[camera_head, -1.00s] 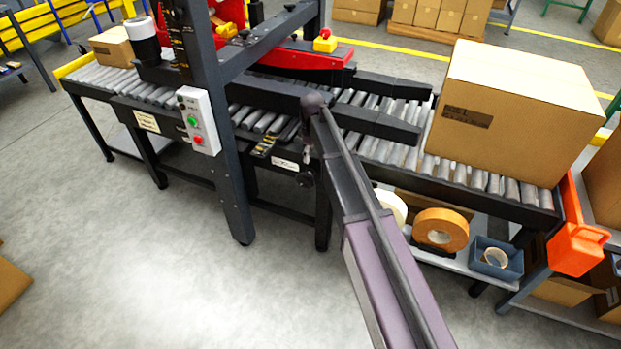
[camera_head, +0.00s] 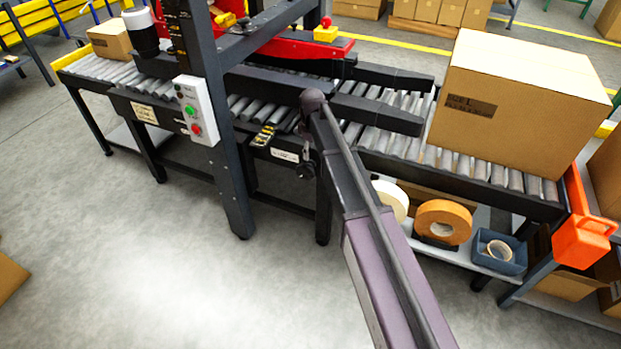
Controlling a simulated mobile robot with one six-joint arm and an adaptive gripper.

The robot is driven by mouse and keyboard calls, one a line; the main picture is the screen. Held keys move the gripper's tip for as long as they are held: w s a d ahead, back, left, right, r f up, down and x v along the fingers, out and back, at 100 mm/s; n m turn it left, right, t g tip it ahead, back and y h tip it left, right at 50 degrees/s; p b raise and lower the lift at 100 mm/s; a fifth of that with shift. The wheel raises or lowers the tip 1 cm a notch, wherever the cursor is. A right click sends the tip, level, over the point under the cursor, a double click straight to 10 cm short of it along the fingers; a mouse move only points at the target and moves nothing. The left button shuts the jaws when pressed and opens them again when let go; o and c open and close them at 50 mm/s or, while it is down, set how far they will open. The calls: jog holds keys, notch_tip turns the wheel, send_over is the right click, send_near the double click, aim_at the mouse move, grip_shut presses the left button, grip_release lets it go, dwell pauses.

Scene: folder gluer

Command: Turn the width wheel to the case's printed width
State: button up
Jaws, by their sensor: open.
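The large cardboard case (camera_head: 522,105) stands on the right end of the roller conveyor. Dark print shows on its left face, too small to read.
A dark upright post (camera_head: 222,130) carries a control box (camera_head: 196,110) with green and red buttons. Dark guide rails (camera_head: 376,112) run above the rollers. Tape rolls (camera_head: 443,222) and a blue bin (camera_head: 499,252) sit on the lower shelf.

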aim_at(310, 175)
jog(key=shift+s+a+f+b, duration=0.1)
jog(key=shift+s+f+b, duration=0.05)
jog(key=shift+f+b, duration=5.25)
jog(key=shift+f, duration=0.1)
grip_shut()
